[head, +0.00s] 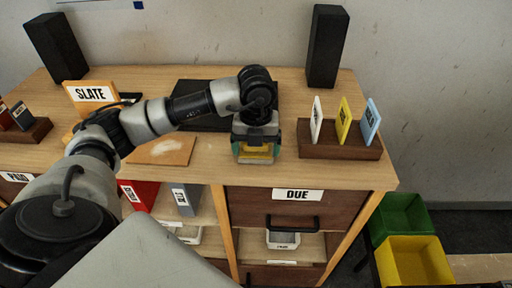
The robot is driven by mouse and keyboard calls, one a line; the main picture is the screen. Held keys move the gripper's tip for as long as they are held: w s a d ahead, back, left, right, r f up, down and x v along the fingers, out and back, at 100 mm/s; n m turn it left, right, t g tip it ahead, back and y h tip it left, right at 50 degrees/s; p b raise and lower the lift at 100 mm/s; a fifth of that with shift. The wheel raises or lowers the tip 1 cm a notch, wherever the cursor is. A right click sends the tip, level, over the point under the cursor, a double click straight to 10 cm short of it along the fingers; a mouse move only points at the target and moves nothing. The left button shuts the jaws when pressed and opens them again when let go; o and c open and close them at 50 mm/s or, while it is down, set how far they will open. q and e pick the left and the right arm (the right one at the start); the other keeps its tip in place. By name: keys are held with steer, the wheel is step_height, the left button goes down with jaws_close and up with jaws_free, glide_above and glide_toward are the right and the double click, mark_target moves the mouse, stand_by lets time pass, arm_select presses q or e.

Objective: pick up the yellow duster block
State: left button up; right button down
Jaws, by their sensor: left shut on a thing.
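My left gripper (256,142) points down at the table top, right of the middle of the table. It is shut on the yellow duster block (256,155), which shows as a yellow strip under and between the fingers. Most of the block is hidden by the gripper. I cannot tell whether the block touches the table. My right gripper is not in view.
A wooden rack (340,151) with white, yellow and blue cards stands just right of the gripper. A dark mat (190,91) lies behind my arm. A tan board (166,150) lies to the left. Two black speakers (325,46) stand at the back. Green and yellow bins (413,262) sit lower right.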

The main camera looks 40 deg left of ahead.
arm_select(q)
step_height(320, 180, up, 10)
steer(key=shift+r+b, duration=0.1)
steer(key=shift+b, duration=0.5)
steer(key=o, duration=0.4)
steer(key=c, duration=0.3)
